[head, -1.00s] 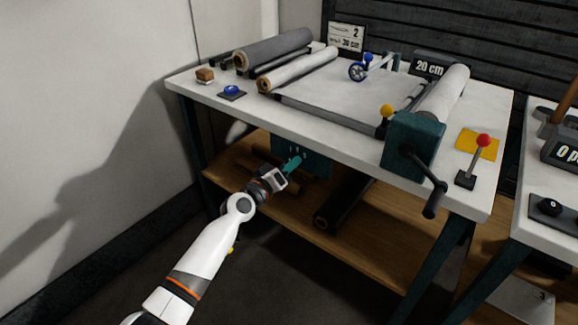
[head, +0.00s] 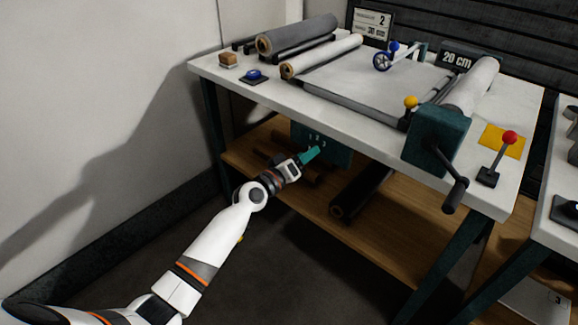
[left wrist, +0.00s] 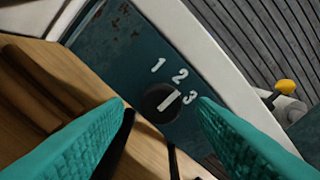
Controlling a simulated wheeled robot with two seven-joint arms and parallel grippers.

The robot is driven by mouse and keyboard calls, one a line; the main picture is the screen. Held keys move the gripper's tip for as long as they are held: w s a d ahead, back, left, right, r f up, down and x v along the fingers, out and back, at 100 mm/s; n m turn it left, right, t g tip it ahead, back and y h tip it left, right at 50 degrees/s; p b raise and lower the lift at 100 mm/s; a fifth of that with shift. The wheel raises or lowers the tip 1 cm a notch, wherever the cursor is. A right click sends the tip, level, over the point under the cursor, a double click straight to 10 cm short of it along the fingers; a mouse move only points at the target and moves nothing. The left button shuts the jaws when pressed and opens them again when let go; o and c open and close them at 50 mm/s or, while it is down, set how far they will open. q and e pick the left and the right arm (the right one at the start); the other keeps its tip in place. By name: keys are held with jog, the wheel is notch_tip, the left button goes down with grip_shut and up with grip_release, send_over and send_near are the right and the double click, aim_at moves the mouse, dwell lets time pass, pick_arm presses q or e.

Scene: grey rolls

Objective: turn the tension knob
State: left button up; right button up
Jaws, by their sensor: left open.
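The tension knob (left wrist: 160,103) is a round black dial with a white pointer line, on a dark teal panel (left wrist: 118,45) marked 1, 2 and 3. Its line points to the upper right in the left wrist view, towards the 2 and 3 side; I cannot tell exactly which. In the head view the panel (head: 341,148) hangs under the table's front edge, and the knob is not clear behind my fingers. My left gripper (head: 311,153) is open at the panel. Its teal fingers (left wrist: 160,135) stand either side of the knob's line of view, with no clear contact. My right gripper is not in view.
The white tabletop (head: 300,100) overhangs the panel. A teal crank housing (head: 435,140) with a dark handle (head: 455,195) sticks out at the right. Below is a wooden shelf (head: 380,235) with a dark roll (head: 355,195). The floor in front is clear.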

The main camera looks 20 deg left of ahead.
pick_arm(q)
jog(key=v, duration=1)
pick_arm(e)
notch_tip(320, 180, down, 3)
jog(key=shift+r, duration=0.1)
pick_arm(q)
jog(key=shift+s, duration=0.1)
